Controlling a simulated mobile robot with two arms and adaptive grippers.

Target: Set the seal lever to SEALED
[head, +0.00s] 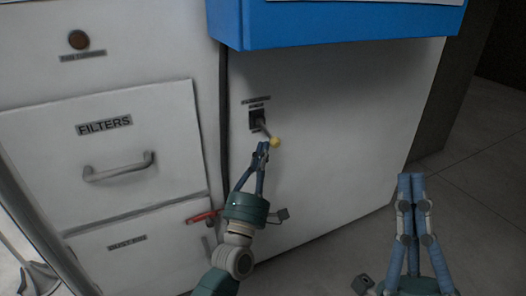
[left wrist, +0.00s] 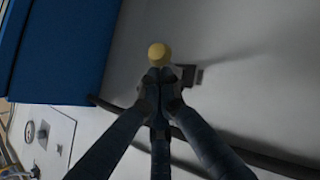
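The seal lever (head: 265,129) is a short dark lever with a yellow ball knob (head: 275,142), set in a black slot plate (head: 257,119) on the white cabinet front. It slants down and to the right. The small labels above and below it are too blurred to read. My left gripper (head: 264,145) has its fingertips together right beside the knob. In the left wrist view the knob (left wrist: 159,53) shows just beyond the shut fingertips (left wrist: 158,80); I cannot tell whether they touch. My right gripper (head: 411,178) is shut and empty, away to the right.
A blue hood edge (head: 340,22) juts out above the lever. To the left are a FILTERS drawer (head: 105,150) with a grey handle (head: 119,167) and a red handle (head: 202,216) lower down. Open floor (head: 480,190) lies at the right.

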